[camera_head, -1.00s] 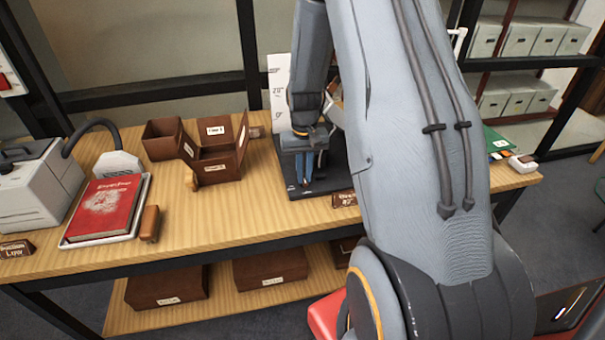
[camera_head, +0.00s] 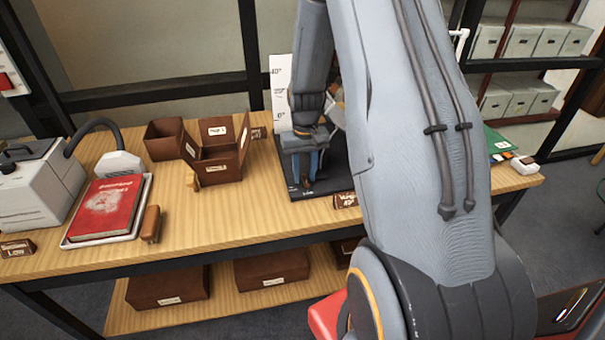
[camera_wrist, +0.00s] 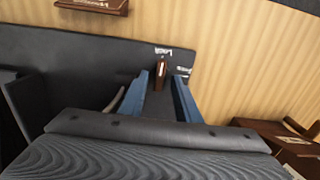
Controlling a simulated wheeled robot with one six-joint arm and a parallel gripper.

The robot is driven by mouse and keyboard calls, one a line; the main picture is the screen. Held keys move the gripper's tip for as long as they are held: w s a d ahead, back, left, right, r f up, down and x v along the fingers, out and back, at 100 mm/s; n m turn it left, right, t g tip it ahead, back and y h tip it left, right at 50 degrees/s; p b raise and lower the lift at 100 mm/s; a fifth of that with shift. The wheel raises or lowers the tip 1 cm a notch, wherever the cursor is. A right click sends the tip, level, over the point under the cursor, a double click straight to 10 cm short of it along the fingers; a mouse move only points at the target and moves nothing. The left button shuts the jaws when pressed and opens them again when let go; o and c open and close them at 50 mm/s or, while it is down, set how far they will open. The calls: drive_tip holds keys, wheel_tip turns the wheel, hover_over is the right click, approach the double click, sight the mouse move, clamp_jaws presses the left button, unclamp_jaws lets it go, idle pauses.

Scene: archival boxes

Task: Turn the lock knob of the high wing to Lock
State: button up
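A black stand with a dark flat base (camera_head: 335,185) sits on the wooden table, partly hidden behind my arm. My gripper (camera_head: 305,172) is over this base, pointing down. In the wrist view, a small upright brown knob (camera_wrist: 162,72) stands on the dark base, with white lettering beside it too small to read surely. The two blue fingers of my gripper (camera_wrist: 161,85) are apart, one on each side of the knob, with gaps showing. I cannot tell whether either finger touches it. The wing itself is mostly hidden by my arm in the head view.
A white scale card (camera_head: 281,95) stands behind the base. An open brown box (camera_head: 217,160) is to its left, then a red book (camera_head: 106,205) on a white tray and a grey machine (camera_head: 35,185). A brown label block (camera_head: 345,200) lies at the base's front edge.

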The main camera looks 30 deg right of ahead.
sight(305, 178)
drive_tip(key=shift+r, duration=0.1)
drive_tip(key=shift+r+b, duration=1.05)
drive_tip(key=shift+r, duration=2.75)
